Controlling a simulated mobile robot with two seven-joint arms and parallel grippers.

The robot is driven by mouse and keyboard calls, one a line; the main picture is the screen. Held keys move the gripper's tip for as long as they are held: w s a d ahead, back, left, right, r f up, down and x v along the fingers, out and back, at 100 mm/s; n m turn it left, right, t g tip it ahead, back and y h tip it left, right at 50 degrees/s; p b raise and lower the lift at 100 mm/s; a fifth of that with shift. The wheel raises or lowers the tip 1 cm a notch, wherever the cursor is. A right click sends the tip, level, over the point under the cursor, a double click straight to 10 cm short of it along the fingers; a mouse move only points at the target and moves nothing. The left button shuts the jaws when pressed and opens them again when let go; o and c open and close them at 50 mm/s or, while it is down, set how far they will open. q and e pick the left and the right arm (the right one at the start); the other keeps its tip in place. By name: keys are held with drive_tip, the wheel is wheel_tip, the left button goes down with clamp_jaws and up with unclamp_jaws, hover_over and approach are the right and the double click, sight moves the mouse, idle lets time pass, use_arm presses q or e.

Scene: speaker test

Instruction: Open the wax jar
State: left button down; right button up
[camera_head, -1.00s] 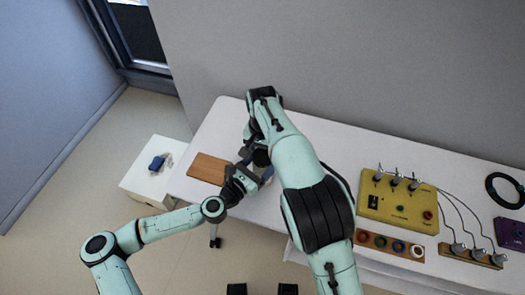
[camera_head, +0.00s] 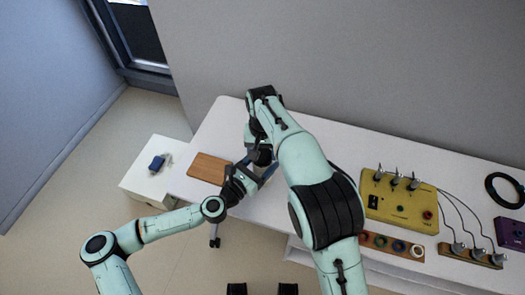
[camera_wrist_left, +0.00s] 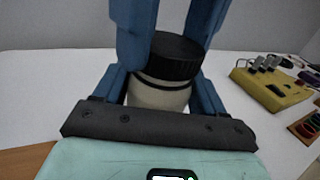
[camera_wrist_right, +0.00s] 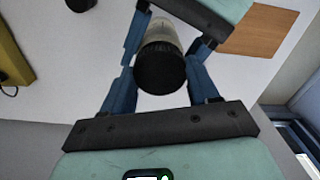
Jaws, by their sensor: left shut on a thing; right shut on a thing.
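The wax jar has a cream body (camera_wrist_left: 158,94) and a ribbed black lid (camera_wrist_left: 175,58). In the left wrist view it stands upright between the blue fingers of my left gripper (camera_wrist_left: 160,88), which is shut on the body. My right gripper (camera_wrist_left: 168,45) comes from above, its fingers shut on the lid. The right wrist view shows the lid (camera_wrist_right: 160,68) end-on, with part of the body (camera_wrist_right: 161,32) beyond. A thin dark band circles the body just below the lid; I cannot tell whether the lid is loosened. In the head view my arms mostly hide the jar.
A brown board (camera_head: 208,168) lies left of the grippers on the white table (camera_head: 213,138). A yellow box with switches (camera_head: 400,205), a strip of coloured rings (camera_head: 381,241) and a black ring (camera_head: 505,190) are at right. A white side stand (camera_head: 143,186) holds a blue item (camera_head: 157,162).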

sight(263, 155)
drive_tip(key=shift+r, duration=0.2)
drive_tip(key=shift+r, duration=0.9)
drive_tip(key=shift+r, duration=2)
use_arm(q)
unclamp_jaws()
